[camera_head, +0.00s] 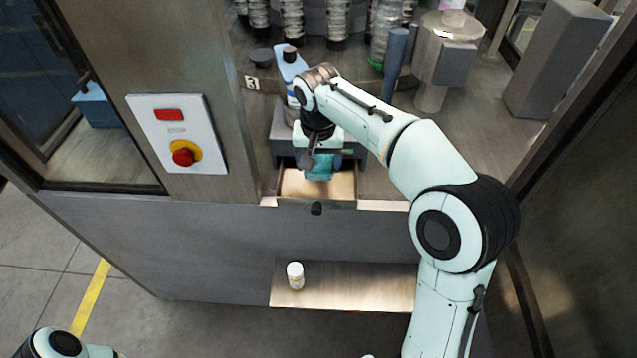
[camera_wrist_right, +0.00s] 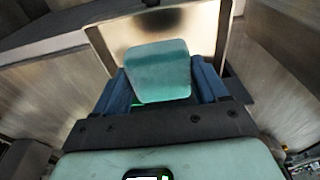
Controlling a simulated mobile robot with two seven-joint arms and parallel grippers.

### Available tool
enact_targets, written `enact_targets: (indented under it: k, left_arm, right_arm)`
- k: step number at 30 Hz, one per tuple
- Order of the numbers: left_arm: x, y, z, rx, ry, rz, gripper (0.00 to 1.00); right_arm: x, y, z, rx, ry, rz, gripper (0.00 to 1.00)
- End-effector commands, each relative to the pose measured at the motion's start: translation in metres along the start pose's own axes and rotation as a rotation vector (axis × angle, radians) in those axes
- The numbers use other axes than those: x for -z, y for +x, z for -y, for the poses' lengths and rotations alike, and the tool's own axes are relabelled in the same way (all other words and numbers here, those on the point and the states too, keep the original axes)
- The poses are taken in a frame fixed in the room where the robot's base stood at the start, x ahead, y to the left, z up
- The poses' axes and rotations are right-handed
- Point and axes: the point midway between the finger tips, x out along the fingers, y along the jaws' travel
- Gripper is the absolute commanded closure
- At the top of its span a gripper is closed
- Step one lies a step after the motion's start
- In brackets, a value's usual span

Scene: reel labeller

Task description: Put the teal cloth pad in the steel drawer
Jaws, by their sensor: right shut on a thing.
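The teal cloth pad (camera_head: 320,168) is held in my right gripper (camera_head: 318,158), above the open steel drawer (camera_head: 291,186). In the right wrist view the pad (camera_wrist_right: 158,72) sits between the two blue fingers of the right gripper (camera_wrist_right: 165,85), with the drawer (camera_wrist_right: 222,30) behind it. The drawer floor looks bare where it shows; part is hidden by the pad and gripper. I cannot tell whether the pad touches the drawer. My left gripper is not in view; only a bit of my left arm shows at the bottom left of the head view.
A white bottle (camera_head: 295,275) stands on the low shelf (camera_head: 350,288) below the drawer. A blue bottle (camera_head: 290,64) stands behind my right wrist. A control panel with a red button (camera_head: 184,157) is on the left post. A machine with clear columns stands at the back.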

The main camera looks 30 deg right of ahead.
Motion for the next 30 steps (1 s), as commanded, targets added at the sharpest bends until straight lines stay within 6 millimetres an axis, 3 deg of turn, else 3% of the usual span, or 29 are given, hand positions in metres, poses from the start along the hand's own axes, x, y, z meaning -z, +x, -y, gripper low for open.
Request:
enact_targets:
  k: [1, 8, 15, 29, 30]
  left_arm:
    - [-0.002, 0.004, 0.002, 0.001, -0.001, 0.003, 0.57]
    - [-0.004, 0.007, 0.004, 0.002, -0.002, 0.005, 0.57]
    - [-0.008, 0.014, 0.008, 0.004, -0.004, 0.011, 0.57]
    - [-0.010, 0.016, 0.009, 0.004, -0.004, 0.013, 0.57]
    - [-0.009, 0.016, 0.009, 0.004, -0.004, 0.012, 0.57]
  right_arm:
    - [-0.002, 0.011, 0.000, -0.002, 0.000, 0.003, 0.57]
    - [-0.003, 0.031, 0.000, 0.001, 0.001, -0.001, 0.57]
    - [-0.008, 0.065, 0.000, 0.000, 0.000, 0.001, 0.57]
    - [-0.008, 0.072, 0.000, 0.001, 0.001, -0.001, 0.57]
    - [-0.008, 0.072, 0.001, 0.001, 0.000, -0.002, 0.18]
